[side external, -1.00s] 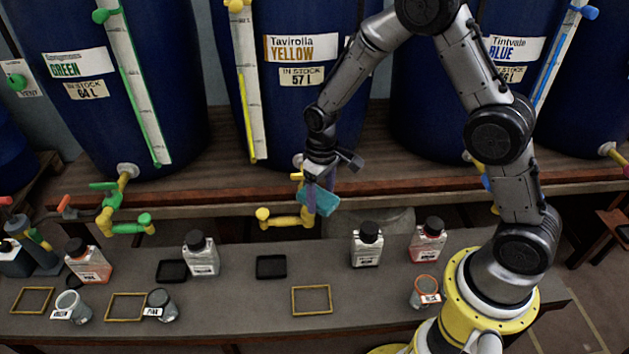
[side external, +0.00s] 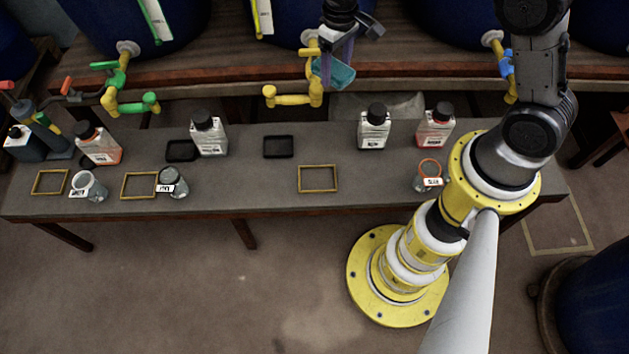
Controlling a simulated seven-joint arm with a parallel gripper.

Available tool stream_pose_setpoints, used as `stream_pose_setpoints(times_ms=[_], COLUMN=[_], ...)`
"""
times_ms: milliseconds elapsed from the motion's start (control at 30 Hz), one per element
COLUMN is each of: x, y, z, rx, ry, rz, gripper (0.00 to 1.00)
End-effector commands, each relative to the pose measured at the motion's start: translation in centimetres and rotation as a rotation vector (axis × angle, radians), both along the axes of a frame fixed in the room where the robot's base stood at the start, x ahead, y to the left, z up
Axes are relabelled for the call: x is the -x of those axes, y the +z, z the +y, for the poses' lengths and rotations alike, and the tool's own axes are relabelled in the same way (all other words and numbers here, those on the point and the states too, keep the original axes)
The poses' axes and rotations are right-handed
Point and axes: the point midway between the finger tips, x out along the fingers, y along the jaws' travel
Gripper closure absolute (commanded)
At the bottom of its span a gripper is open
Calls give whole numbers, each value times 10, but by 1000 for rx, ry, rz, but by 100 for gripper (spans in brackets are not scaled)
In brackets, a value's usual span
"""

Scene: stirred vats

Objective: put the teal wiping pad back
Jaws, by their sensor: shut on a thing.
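The teal wiping pad (side external: 340,72) is held in my gripper (side external: 334,68) in the side view. The purple fingers are shut on it. The pad is tilted and off the bench, just right of the yellow tap (side external: 293,97) under the middle vat. Whether it touches the tap cannot be told. A shallow black tray (side external: 278,147) lies on the grey bench (side external: 240,190) below and left of the pad, and a second black tray (side external: 181,151) lies further left. Both look empty.
Bottles stand along the bench, among them a white-labelled bottle (side external: 375,129) and a red one (side external: 436,127). Sample cups (side external: 172,183) stand nearer the front. A yellow outline (side external: 318,179) on the bench is empty. A green tap (side external: 128,103) and a blue-handled tap (side external: 507,70) jut out.

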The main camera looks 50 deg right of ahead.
Motion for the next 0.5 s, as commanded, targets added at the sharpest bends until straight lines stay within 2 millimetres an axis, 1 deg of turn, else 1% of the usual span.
stream_pose_setpoints(times_ms=[67, 167, 267, 333, 500], x=[0, -1, -2, -2, 31], y=[2, 12, 34, 53, 55], z=[0, 0, 0, 0, 5], rx=[0, 0, 0, 0, 0], ry=[0, 0, 0, 0, 82], rz=[-1, -5, -9, -10, 0], gripper=[81, 81, 81, 81, 81])
